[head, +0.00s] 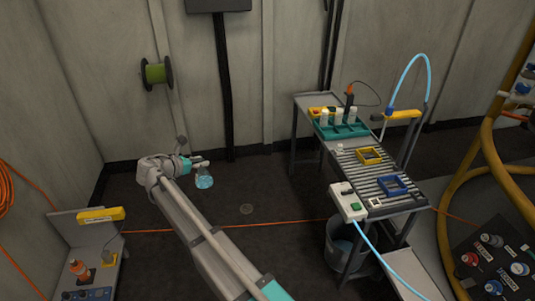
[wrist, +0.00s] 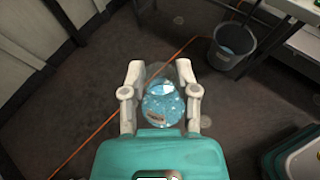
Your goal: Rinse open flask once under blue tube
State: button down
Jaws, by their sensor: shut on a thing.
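A round glass flask (head: 204,182) with light blue liquid is held by my gripper (head: 198,162) in the air, left of the bench. In the wrist view the flask (wrist: 163,104) sits between the two white fingers of my gripper (wrist: 160,80). I cannot make out a stopper or the flask's mouth. A blue tube (head: 411,60) arches over the far right end of the bench, well to the right of my gripper. Its pale end seems to hang by a yellow block (head: 402,115).
The roller bench (head: 345,157) carries a green rack (head: 341,130) with white bottles, yellow and blue frames, and a white switch box (head: 348,202). An orange cord (head: 285,222) crosses the floor.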

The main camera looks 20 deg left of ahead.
jog(key=shift+s+a, duration=0.15)
jog(key=w+d+m+h, duration=0.1)
jog(key=w+d, duration=0.4)
jog(key=d, duration=0.5)
jog(key=w+d+m+g+h, duration=0.1)
jog(key=w+d, duration=0.4)
jog(key=d, duration=0.6)
jog(key=shift+d, duration=0.2)
jog(key=shift+a, duration=0.2)
